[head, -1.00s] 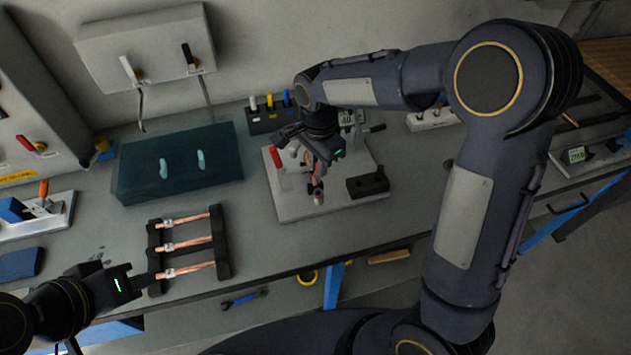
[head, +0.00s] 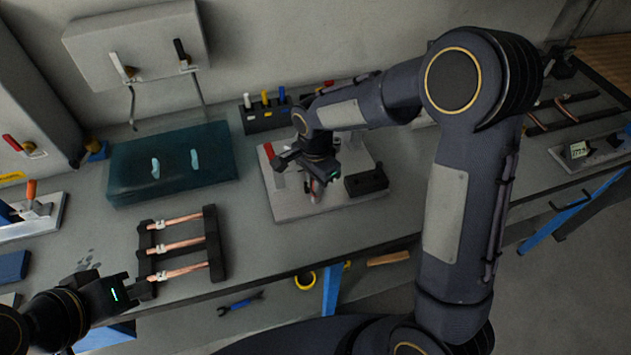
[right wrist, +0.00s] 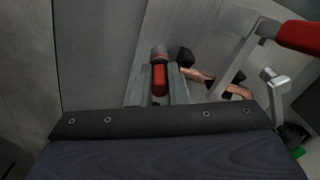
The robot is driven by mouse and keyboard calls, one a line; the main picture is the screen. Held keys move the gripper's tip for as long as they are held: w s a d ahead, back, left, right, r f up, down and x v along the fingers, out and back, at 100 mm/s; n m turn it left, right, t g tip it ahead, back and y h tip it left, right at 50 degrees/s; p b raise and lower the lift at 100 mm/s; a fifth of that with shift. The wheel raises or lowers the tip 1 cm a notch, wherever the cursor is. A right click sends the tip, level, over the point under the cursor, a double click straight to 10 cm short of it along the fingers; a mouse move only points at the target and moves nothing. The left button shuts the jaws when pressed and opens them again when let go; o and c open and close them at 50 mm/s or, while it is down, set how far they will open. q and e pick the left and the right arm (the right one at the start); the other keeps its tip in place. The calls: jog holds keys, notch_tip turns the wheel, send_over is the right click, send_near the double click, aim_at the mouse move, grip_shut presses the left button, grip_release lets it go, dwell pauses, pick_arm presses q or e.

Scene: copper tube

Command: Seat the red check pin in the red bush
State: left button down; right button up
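The red check pin (right wrist: 160,79) is between the two fingers of my right gripper (right wrist: 160,73), which look closed on its sides. A grey round piece (right wrist: 158,51) lies at the pin's far end; I cannot tell whether it is the bush. My right gripper (head: 315,186) is low over the pale fixture plate (head: 290,205) in the head view and hides what is under it. No red bush can be made out clearly. My left gripper (head: 143,287) is beside the black tube rack (head: 215,245); its finger opening is unclear.
A clamp with a red handle (right wrist: 300,36) and a bent copper tube (right wrist: 198,75) are right of the pin. A black block (head: 367,182) stands on the plate. A black holder (head: 258,121) with white, yellow and blue pins is behind. A teal case (head: 125,180) stands left.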

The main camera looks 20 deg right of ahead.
jog(key=o, duration=0.4)
jog(key=shift+r+p, duration=0.25)
jog(key=shift+p, duration=0.05)
jog(key=shift+r, duration=0.3)
notch_tip(320, 180, up, 10)
jog(key=r+b, duration=0.1)
jog(key=b, duration=0.1)
jog(key=s+d+r+n+t+y, duration=0.25)
jog(key=s+d+n, duration=0.35)
jog(key=s, duration=0.4)
jog(key=s+f+n+t, duration=0.1)
jog(key=s+n, duration=0.1)
jog(key=s, duration=0.4)
jog(key=s+d+f+n+t+y, duration=0.1)
jog(key=s+n+t, duration=0.1)
jog(key=s, duration=0.4)
jog(key=shift+d+f+n, duration=0.25)
jog(key=shift+f+n, duration=0.15)
jog(key=shift+n, duration=0.3)
